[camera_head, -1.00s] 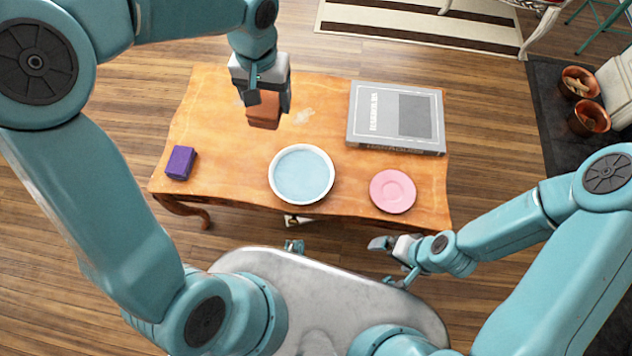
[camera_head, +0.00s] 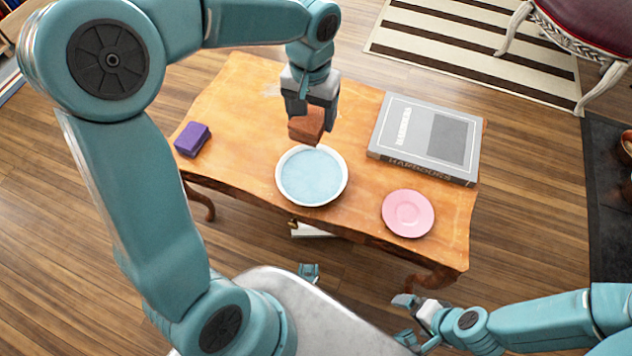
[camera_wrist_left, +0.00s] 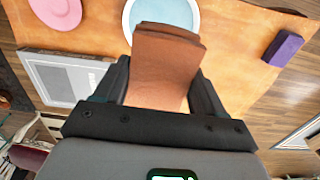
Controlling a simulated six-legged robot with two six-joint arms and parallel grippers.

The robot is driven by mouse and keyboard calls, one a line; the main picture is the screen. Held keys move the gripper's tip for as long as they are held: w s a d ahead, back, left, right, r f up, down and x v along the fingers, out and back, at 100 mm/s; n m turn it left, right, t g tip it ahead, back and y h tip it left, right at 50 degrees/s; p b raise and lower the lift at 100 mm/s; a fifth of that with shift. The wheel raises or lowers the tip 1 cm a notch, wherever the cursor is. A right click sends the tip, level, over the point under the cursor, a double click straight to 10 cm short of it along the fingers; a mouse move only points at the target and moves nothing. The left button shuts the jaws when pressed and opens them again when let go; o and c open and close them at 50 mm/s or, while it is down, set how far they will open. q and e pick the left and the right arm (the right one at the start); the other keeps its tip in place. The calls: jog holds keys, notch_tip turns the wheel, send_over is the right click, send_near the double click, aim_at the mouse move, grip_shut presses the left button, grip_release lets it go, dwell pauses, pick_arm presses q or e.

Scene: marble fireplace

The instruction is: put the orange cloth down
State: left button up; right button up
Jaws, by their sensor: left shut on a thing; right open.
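The orange cloth (camera_head: 307,125) is a folded, brownish-orange block. My left gripper (camera_head: 309,108) is shut on it and holds it over the table, at the far edge of the white-rimmed blue dish in the head view. In the left wrist view the cloth (camera_wrist_left: 165,65) sits between the two dark fingers and overlaps the dish's near rim in the picture. Its exact height above the table is hard to tell. My right gripper (camera_head: 407,318) is open and empty, low in front of the table, away from the cloth.
The wooden table (camera_head: 232,100) carries the blue dish (camera_head: 311,177), a pink plate (camera_head: 408,213), a large grey book (camera_head: 425,137) and a purple block (camera_head: 192,139). Bare wood shows between the purple block and the dish, and at the far left.

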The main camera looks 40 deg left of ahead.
pick_arm(q)
jog(key=shift+a+f, duration=0.1)
jog(key=shift+f, duration=0.45)
jog(key=b, duration=0.6)
send_over(312, 176)
notch_tip(312, 176, down, 16)
jog(key=shift+s+r, duration=0.1)
jog(key=shift+r, duration=0.1)
jog(key=shift+f+b, duration=0.5)
jog(key=shift+f, duration=1.4)
jog(key=shift+f, duration=0.15)
jog(key=o, duration=1)
